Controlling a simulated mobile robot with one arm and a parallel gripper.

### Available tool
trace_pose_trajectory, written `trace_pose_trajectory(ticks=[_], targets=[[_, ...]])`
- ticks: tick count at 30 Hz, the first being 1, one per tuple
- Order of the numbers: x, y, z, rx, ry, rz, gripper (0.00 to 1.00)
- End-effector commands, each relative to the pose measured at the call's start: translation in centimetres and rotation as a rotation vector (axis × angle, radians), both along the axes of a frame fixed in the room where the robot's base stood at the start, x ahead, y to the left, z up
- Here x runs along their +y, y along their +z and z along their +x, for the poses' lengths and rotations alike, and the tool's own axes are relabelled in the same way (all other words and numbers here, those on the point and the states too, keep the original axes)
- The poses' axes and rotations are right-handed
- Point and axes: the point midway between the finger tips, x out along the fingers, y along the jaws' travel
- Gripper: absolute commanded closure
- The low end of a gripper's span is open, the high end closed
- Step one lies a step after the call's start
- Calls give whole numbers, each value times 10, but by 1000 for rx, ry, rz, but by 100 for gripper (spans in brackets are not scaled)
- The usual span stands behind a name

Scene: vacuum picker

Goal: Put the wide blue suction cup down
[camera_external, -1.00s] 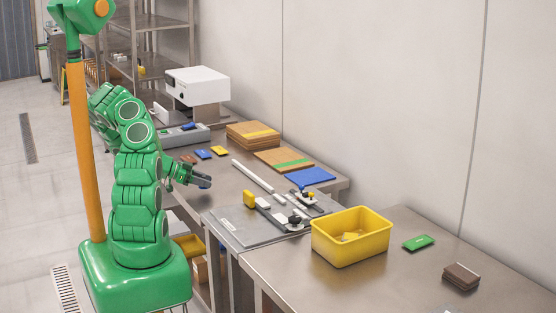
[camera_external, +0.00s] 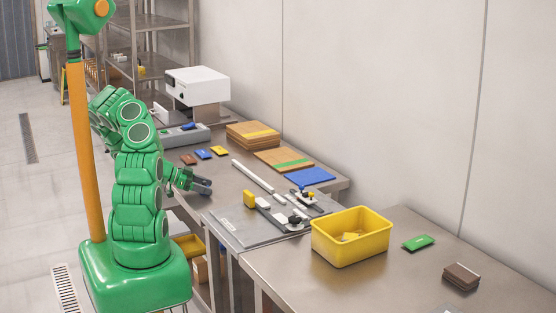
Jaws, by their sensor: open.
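My gripper (camera_external: 197,185) is over the front edge of the steel table (camera_external: 228,189), left of the grey fixture plate (camera_external: 228,225). Its jaws are open. A small grey-blue shape shows at its tip; I cannot tell whether this is the fingers or the wide blue suction cup. A small flat blue piece (camera_external: 203,154) lies on the table behind the gripper, between a brown piece (camera_external: 188,159) and a yellow piece (camera_external: 219,150). Another blue item (camera_external: 188,127) sits on a grey device. None is clearly recognisable as a suction cup at this size.
The fixture plate carries a yellow block (camera_external: 249,199) and several small black and white parts. A yellow bin (camera_external: 352,238) stands to its right. A blue sheet (camera_external: 310,176) and cardboard stacks (camera_external: 253,133) lie at the back. A white rod (camera_external: 252,175) lies mid-table.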

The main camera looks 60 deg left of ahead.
Motion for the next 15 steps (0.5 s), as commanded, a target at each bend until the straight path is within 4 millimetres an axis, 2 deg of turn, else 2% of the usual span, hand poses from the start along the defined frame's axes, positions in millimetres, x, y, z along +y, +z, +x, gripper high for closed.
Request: trace_pose_trajectory(ticks=[7, 15], targets=[[1, 4, -2, 0, 1, 0, 31], [19, 19, -39, 1, 5, 4, 31]])
